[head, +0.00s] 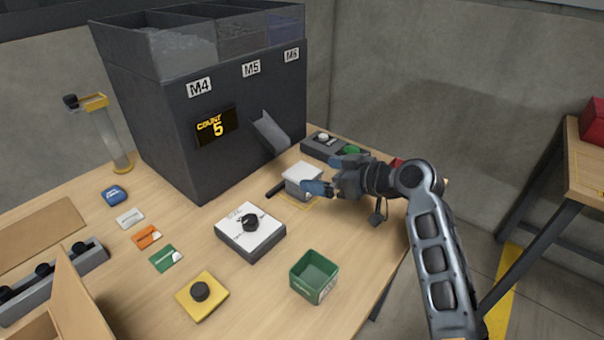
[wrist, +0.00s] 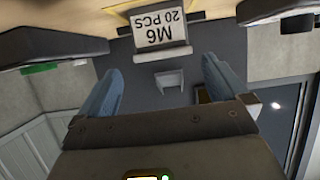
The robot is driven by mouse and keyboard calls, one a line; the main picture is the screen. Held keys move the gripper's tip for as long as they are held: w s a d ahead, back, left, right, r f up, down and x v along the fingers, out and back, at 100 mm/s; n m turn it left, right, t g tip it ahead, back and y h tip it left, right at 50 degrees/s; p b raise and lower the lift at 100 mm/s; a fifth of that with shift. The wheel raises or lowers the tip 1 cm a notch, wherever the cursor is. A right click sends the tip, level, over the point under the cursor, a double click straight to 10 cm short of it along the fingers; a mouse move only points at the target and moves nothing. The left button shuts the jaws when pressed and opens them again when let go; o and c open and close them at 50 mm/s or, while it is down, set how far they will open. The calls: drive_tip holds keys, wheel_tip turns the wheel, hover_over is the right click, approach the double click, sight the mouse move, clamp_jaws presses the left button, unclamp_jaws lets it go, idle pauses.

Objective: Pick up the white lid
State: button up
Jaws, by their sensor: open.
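A box labelled M6 20 PCS (wrist: 160,30) shows upside down beyond the fingertips. The lid cannot be made out there.
A green open box (head: 315,272) and a yellow plate with a black knob (head: 215,304) stand in front of the lid. Several coloured cards lie left of it. The dark machine (head: 240,150) with its chute (head: 269,131) rises behind.

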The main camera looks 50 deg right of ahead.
sight(303, 172)
drive_tip(key=shift+a+p+x, duration=0.1)
drive_tip(key=shift+p+x, duration=0.1)
drive_tip(key=shift+x, duration=0.95)
drive_tip(key=shift+a+p+x, duration=0.15)
drive_tip(key=shift+x, duration=1)
drive_tip(key=shift+r, duration=0.15)
drive_tip(key=c, duration=1)
drive_tip(key=shift+o, duration=0.2)
